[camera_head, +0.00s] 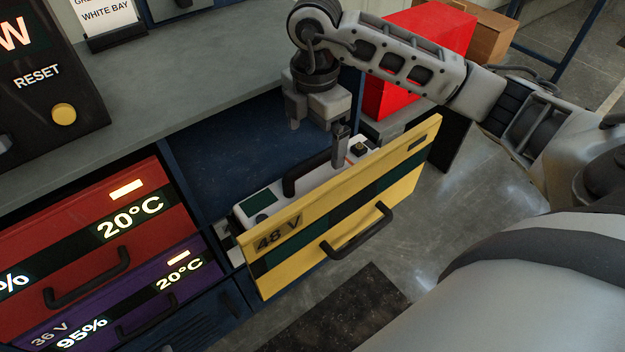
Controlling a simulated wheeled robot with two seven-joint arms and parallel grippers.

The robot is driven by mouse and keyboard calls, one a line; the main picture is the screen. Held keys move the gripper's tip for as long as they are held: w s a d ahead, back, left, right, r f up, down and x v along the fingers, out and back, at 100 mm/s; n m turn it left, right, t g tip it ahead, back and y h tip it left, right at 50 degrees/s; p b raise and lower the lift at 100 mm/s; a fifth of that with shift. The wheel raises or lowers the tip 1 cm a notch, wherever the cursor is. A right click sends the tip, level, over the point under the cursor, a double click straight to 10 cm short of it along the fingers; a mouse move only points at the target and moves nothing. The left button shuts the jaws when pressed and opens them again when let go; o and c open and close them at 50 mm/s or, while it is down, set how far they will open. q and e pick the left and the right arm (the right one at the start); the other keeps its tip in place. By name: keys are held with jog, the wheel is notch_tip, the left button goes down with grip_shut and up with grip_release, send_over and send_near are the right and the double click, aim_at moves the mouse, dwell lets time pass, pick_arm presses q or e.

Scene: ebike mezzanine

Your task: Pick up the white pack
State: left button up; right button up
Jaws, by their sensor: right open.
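The white pack (288,203) lies in the pulled-out yellow 48 V drawer (290,252). It has a dark handle (305,173) on top and a dark green panel near its left end. The drawer's yellow front hides its near side. My right gripper (318,140) is open, pointing down over the pack, with one finger beyond the handle and the other in front of the pack's right part. I cannot tell whether a finger touches the pack. My left gripper is not in view.
A red drawer (72,222) and a purple drawer (150,290) are at the left. A grey worktop (200,75) runs above, holding a black control box (45,100) with a yellow button. A red box (425,30) and a cardboard box (492,35) stand behind my right arm.

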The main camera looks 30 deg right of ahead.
aim_at(314, 176)
notch_tip(314, 176, down, 11)
jog(key=shift+d+r+p, duration=0.1)
jog(key=shift+p, duration=0.55)
jog(key=shift+c, duration=0.3)
jog(key=c, duration=1.5)
jog(key=shift+w+r, duration=0.2)
jog(key=shift+w, duration=0.1)
jog(key=c, duration=0.4)
jog(key=shift+r, duration=0.1)
jog(key=shift+c, duration=0.2)
